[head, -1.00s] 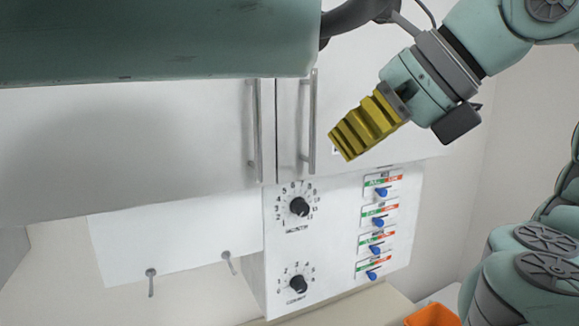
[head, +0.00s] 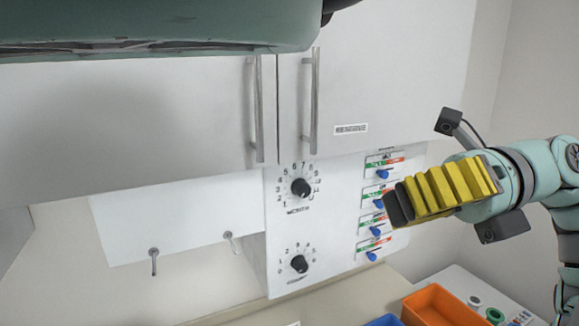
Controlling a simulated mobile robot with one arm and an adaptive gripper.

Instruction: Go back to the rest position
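My gripper (head: 398,205) has yellow ribbed fingers with a dark tip and points left. It is at the right side of the head view, in front of the control panel's right edge. The fingers lie over one another from this angle, so I cannot see a gap between them or whether they are apart. No held object shows. The white control panel (head: 335,225) carries two black dials, MONTH (head: 301,188) above and another dial (head: 299,264) below. A column of blue switches (head: 382,174) runs down its right side, partly hidden by my gripper.
White cabinets (head: 150,110) with vertical handles (head: 314,100) hang above the panel. Two hooks or levers (head: 154,256) stick out from a white board at left. An orange bin (head: 440,306) and a blue bin (head: 385,320) stand on the counter (head: 345,298) at lower right.

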